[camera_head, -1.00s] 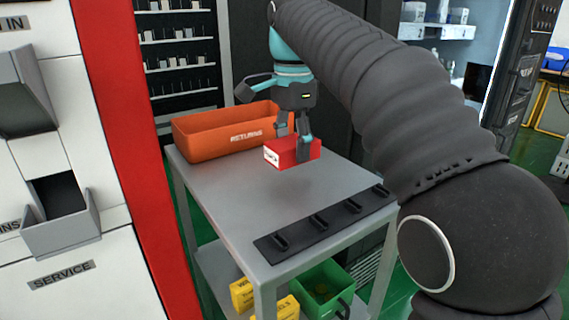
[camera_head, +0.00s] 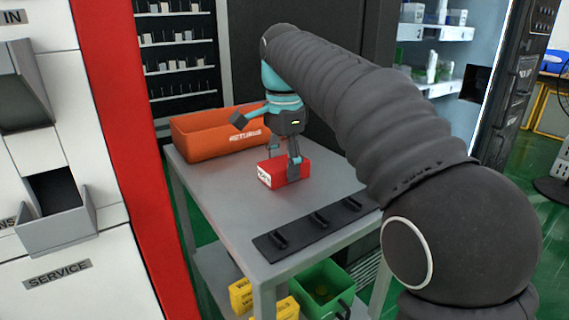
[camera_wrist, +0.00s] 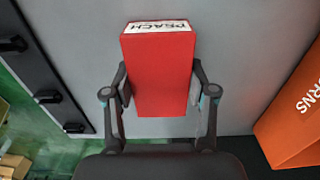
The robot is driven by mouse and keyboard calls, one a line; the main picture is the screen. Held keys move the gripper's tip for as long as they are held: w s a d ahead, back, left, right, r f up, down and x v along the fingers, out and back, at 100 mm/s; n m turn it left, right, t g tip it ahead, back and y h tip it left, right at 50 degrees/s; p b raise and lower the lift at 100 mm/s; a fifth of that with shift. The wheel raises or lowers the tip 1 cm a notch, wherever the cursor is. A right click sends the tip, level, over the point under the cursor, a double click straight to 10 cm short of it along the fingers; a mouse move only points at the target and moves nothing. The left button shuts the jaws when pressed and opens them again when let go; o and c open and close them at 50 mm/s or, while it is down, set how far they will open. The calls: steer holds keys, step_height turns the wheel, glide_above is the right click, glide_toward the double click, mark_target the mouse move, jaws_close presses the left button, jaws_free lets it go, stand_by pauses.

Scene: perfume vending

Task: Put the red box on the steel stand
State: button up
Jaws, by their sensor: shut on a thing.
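The red box (camera_head: 290,171) is at the grey steel stand's top (camera_head: 225,200), near its middle, with a white label on one end.
An orange RETURNS bin (camera_head: 215,143) stands on the stand's back left; it also shows in the wrist view (camera_wrist: 295,115). A black slotted strip (camera_head: 310,232) lies along the front edge. A green bin (camera_head: 322,290) and yellow boxes (camera_head: 285,308) are below. The stand's left front top is bare.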

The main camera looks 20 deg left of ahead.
mark_target(283, 161)
steer(key=o, duration=1.2)
step_height(283, 161, up, 7)
steer(key=p, duration=0.2)
steer(key=shift+p, duration=0.3)
steer(key=shift+r, duration=0.35)
